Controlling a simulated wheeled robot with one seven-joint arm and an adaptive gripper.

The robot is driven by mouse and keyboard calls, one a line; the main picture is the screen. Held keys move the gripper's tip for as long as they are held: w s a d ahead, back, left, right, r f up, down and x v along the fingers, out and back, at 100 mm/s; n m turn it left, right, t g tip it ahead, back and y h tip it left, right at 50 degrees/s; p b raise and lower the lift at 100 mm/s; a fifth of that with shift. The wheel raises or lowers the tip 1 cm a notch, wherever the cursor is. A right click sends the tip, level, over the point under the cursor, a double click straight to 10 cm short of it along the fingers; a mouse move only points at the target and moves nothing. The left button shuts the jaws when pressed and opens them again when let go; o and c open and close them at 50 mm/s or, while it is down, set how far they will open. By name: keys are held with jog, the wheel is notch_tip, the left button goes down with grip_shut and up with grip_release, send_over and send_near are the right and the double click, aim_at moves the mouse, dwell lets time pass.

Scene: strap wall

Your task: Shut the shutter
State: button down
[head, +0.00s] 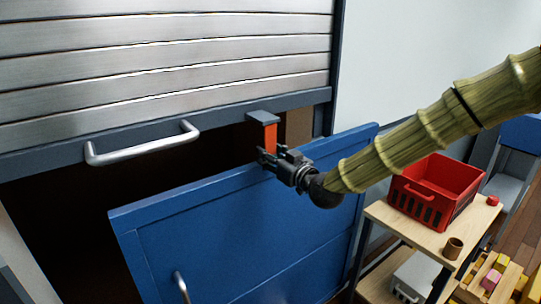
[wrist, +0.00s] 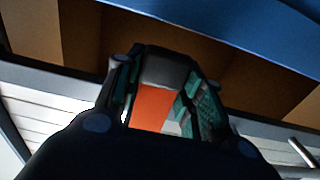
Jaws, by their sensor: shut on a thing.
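The shutter (head: 165,65) is a roll-up of silver slats in the head view, with a dark bottom rail and a bar handle (head: 145,148). It is partly raised, with a dark opening below it. An orange strap (head: 270,138) hangs from a dark bracket at the right part of the rail. My gripper (head: 268,158) is shut on this strap, below the rail. In the wrist view the orange strap (wrist: 155,108) sits between the fingers, with a grey end piece above it. The shutter slats (wrist: 35,125) show at the lower left there.
A blue panel (head: 230,225) with a handle stands below and in front of the opening, close to my gripper. A wooden cart (head: 400,225) at the right holds a red basket (head: 437,190) and a brown cup (head: 453,248).

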notch_tip(320, 180, down, 15)
jog(key=b, duration=1)
jog(key=shift+r, duration=0.2)
jog(key=shift+s+f, duration=0.1)
jog(key=c, duration=1.2)
grip_release()
jog(key=shift+c, duration=0.2)
jog(key=o, duration=0.4)
jog(key=shift+d, duration=0.1)
jog(key=shift+c, duration=0.2)
jog(key=shift+r, duration=0.2)
jog(key=v, duration=1.2)
jog(key=shift+f, duration=0.15)
